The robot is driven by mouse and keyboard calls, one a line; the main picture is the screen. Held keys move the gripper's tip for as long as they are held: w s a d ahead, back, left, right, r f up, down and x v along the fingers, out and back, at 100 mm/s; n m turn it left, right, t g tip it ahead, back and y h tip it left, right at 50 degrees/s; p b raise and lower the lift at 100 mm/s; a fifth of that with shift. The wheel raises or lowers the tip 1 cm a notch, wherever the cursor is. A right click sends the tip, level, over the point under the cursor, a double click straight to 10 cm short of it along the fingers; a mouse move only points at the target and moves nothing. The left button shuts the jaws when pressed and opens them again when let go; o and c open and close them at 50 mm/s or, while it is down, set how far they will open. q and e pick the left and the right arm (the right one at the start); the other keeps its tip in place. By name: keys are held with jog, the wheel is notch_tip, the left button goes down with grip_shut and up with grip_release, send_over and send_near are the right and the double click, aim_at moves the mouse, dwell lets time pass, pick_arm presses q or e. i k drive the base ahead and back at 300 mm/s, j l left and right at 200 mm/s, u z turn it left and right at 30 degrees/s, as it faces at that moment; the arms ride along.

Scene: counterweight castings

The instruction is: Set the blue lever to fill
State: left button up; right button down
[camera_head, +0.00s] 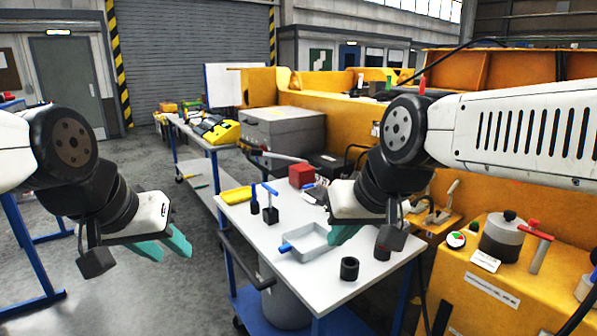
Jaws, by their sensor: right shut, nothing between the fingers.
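A small blue lever (269,189) stands on a black block on the white-topped cart (310,280), near the cart's left edge. Its setting and any fill marking are too small to read. A second blue upright piece stands just left of it. My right gripper (342,236) is over the cart, to the right of the lever and apart from it. Its teal fingers are shut and empty above the grey tray. My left gripper (165,246) hangs over the floor, left of the cart, with its teal fingers apart and nothing between them.
A grey tray (318,256) with a blue handle, a black cup (349,268) and a red box (301,175) are on the cart. A yellow machine with a red T-handle (535,231) stands at right.

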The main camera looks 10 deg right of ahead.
aim_at(312, 185)
jog(key=i+j+z, duration=0.4)
jog(key=i+j, duration=0.75)
